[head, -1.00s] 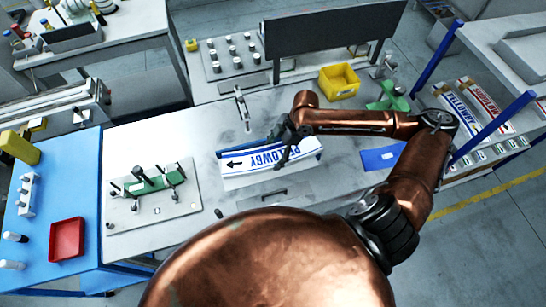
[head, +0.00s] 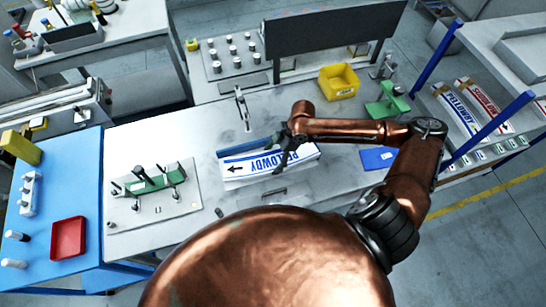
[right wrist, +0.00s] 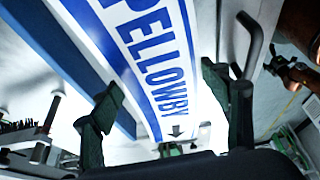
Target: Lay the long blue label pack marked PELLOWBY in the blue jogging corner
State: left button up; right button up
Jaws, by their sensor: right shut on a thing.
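The long white and blue PELLOWBY label pack (head: 247,170) lies level above the middle of the bench, its printed arrow pointing left. My right gripper (head: 284,158) is shut on it across its width. In the right wrist view the pack (right wrist: 150,60) runs between the two dark fingers (right wrist: 165,108). The blue jogging corner (head: 231,152) shows as a blue strip along the pack's far side. A blue wall (right wrist: 60,50) runs beside the pack in the right wrist view. The pack hides the rest of the corner, and I cannot tell whether it touches the floor there. My left gripper is out of view.
A toggle clamp (head: 242,105) stands behind the pack. A green fixture plate (head: 150,205) is to the left, and a yellow bin (head: 338,82) and green stand (head: 388,100) are at the back right. A flat blue plate (head: 378,159) lies right. Other packs (head: 457,108) rest on the right rack.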

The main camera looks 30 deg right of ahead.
jog(key=o, duration=1.9)
jog(key=v, duration=1.3)
jog(key=shift+b, duration=0.35)
jog(key=shift+a, duration=0.15)
